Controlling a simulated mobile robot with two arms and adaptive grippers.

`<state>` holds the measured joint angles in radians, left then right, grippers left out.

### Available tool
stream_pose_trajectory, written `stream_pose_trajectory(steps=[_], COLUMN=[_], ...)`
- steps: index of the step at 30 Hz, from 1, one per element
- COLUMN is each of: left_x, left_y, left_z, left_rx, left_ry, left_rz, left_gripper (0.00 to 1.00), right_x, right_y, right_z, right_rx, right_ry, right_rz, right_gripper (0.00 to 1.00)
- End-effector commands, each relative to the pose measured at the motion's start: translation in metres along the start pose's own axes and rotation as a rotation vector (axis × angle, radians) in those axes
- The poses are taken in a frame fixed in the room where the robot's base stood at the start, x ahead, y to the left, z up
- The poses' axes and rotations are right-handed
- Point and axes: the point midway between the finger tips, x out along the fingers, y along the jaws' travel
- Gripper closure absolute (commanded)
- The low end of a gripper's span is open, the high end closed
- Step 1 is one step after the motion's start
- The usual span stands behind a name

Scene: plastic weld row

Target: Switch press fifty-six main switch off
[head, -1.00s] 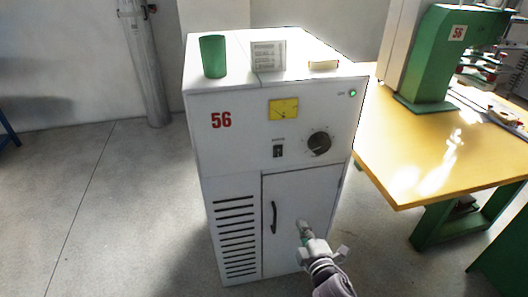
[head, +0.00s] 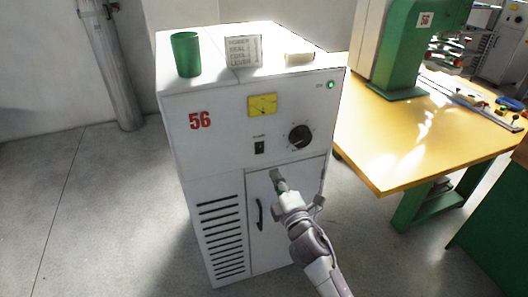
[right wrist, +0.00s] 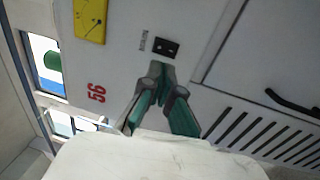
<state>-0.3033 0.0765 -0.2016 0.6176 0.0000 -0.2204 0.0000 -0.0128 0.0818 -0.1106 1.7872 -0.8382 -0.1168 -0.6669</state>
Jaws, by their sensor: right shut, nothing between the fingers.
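The white cabinet marked 56 (head: 200,121) stands in the middle of the head view. Its small black main switch (head: 260,147) sits on the front panel below the yellow meter (head: 262,105). A green lamp (head: 331,85) glows at the panel's top right. My right gripper (head: 277,178) is shut and empty, in front of the cabinet just below and right of the switch. In the right wrist view the shut fingertips (right wrist: 158,68) point at the switch (right wrist: 166,47), with a small gap in the picture; I cannot tell if they touch the panel. My left gripper is out of view.
A black dial (head: 300,136) is right of the switch. A door handle (head: 260,214) is below. A green cup (head: 186,54), a printed card (head: 243,51) and a small box (head: 299,57) stand on top. A yellow table (head: 400,150) with a green press (head: 405,50) is at right.

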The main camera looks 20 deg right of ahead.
Motion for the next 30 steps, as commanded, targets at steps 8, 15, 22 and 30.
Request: stream_pose_trajectory(steps=[8, 15, 22, 30], left_x=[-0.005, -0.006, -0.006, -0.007], left_y=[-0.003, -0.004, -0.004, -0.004], left_z=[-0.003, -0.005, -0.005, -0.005], left_rx=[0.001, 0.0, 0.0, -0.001], left_ry=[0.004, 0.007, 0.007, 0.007], left_rz=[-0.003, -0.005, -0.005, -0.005], left_gripper=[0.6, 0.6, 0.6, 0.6], right_x=[0.061, 0.092, 0.098, 0.098], right_y=[0.002, 0.0, 0.0, 0.001], right_z=[0.0, 0.0, 0.0, 0.0], right_rx=[0.001, 0.002, 0.001, 0.001], right_ry=[-0.001, -0.001, 0.0, 0.0], right_rz=[0.001, 0.0, 0.0, -0.002], right_gripper=[1.0, 1.0, 1.0, 1.0])
